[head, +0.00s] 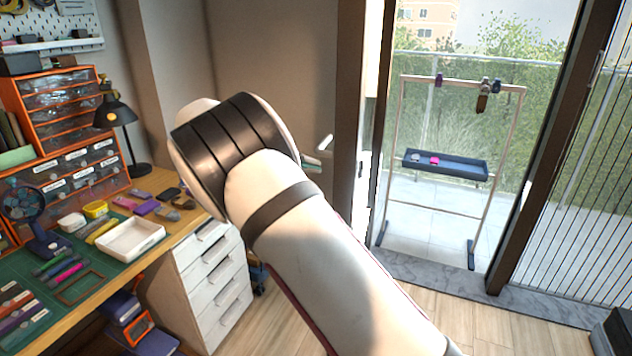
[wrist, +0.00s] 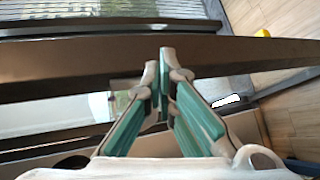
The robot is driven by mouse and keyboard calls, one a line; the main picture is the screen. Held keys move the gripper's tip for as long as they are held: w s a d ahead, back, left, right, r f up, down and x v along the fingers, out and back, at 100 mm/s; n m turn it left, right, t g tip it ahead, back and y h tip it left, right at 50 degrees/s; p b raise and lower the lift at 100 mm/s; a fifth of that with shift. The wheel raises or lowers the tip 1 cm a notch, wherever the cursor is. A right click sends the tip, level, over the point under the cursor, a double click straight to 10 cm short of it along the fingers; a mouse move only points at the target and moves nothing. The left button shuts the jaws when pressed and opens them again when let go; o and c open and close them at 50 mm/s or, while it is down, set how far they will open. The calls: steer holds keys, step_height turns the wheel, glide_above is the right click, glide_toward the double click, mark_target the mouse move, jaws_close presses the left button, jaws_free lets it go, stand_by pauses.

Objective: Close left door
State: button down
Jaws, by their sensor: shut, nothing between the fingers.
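The dark frame that I take for the left door (head: 352,110) stands upright at the left side of the balcony opening in the head view. A small dark fitting shows on its side. My arm covers the lower left of it. My gripper is mostly hidden behind my arm in the head view; only a bit of pale and teal finger shows beside the frame. In the wrist view my gripper (wrist: 164,62) is shut and empty, its teal fingers meeting in front of a dark frame bar (wrist: 240,52). I cannot tell whether the fingertips touch the bar.
Beyond the opening stands a light rack (head: 403,120) with a dark blue tray (head: 455,172). A dark post (head: 548,150) and a striped panel (head: 580,200) stand at right. The workbench (head: 95,290) and white drawers (head: 215,275) are at left. Wooden floor (head: 480,320) is clear before the sill.

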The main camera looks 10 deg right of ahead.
steer(key=w+a+f+n+t+h+b, duration=0.1)
steer(key=w+a+f+t+h, duration=0.25)
steer(key=a+f, duration=0.45)
steer(key=d+r+p, duration=0.2)
steer(key=d, duration=0.9)
steer(key=shift+w+p, duration=0.2)
steer(key=shift+p, duration=0.15)
